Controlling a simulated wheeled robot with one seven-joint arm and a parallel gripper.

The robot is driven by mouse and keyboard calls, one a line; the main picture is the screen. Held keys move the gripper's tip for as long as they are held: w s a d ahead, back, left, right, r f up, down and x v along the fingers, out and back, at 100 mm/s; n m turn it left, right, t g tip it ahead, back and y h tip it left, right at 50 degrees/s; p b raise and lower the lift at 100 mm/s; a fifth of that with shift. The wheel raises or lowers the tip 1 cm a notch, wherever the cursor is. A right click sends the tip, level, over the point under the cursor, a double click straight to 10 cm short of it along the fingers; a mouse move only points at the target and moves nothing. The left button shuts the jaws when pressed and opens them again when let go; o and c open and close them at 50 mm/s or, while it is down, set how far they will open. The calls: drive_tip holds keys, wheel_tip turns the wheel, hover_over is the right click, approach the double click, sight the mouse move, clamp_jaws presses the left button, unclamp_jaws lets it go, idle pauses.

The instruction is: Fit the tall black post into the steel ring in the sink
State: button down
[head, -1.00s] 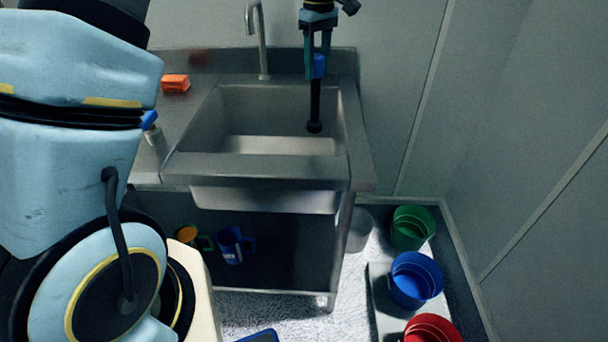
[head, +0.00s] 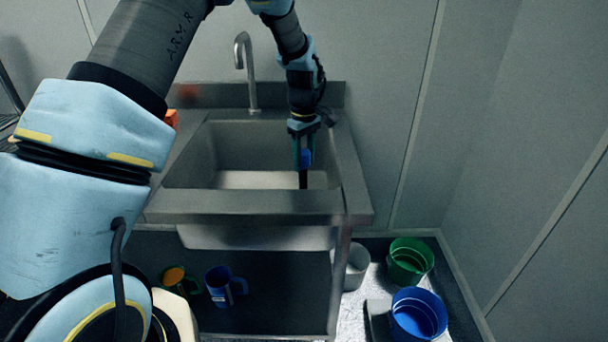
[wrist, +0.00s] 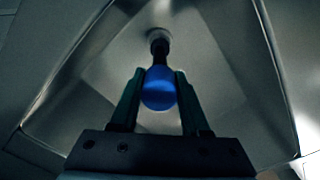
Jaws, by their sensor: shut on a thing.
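My gripper (head: 304,155) is over the right part of the sink (head: 175,202), pointing down. It is shut on the tall black post (head: 303,180) by its blue top, which shows between the fingers in the wrist view (wrist: 158,90). The post hangs roughly upright inside the basin, and its lower end is hidden behind the sink's front edge in the head view. In the wrist view a small greyish round shape (wrist: 158,34) surrounds or lies just under the post's dark far end. It may be the steel ring. I cannot tell whether the post is inside it.
A curved faucet (head: 249,70) stands behind the basin. An orange block (head: 171,118) is partly hidden behind my arm. Blue (head: 418,318) and green (head: 410,262) buckets and a grey bin (head: 356,268) are on the floor at right. Mugs (head: 218,288) sit under the sink.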

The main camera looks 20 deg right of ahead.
sight(304, 171)
drive_tip(key=shift+f+p, duration=0.5)
drive_tip(key=shift+f, duration=1.55)
drive_tip(key=shift+c, duration=1.9)
unclamp_jaws()
drive_tip(key=shift+f, duration=0.1)
wheel_tip(304, 171, up, 12)
drive_tip(key=b, duration=0.3)
